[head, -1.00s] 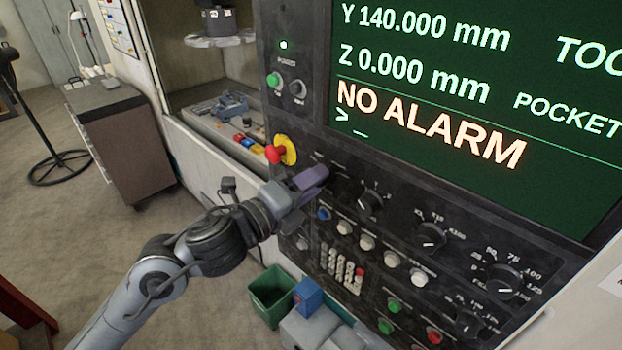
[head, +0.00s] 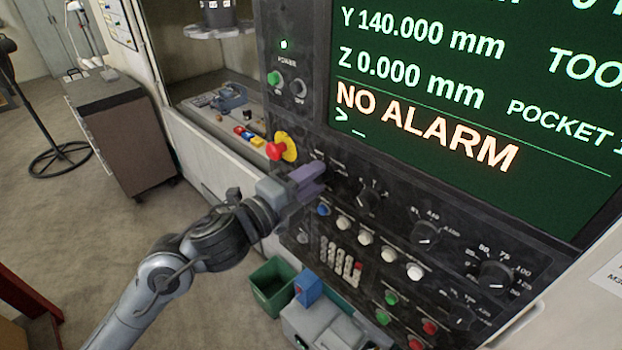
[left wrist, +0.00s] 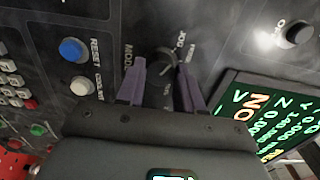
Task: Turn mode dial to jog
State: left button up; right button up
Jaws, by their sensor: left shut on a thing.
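The mode dial (left wrist: 160,66) is a black round knob on the dark control panel, with MODE lettering to its left and JOG lettering at its upper right in the left wrist view. My left gripper (left wrist: 161,80) has its purple fingers on either side of the dial, shut on it. In the head view the left gripper (head: 314,178) reaches the panel's left part, below the red and yellow emergency stop, and hides the dial. The dial's pointer direction cannot be made out clearly. My right gripper is in neither view.
Close to the left fingers are another black knob (head: 367,198), a blue RESET button (left wrist: 72,50) and several white buttons. The emergency stop (head: 281,147) sticks out just above. The screen (head: 480,110) reads NO ALARM. A green bin (head: 268,284) stands below.

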pick_arm(q)
jog(key=o, duration=1)
jog(key=shift+o, duration=0.2)
jog(key=b+v, duration=0.2)
jog(key=v, duration=0.8)
jog(key=shift+s+a, duration=0.25)
jog(key=shift+s, duration=0.05)
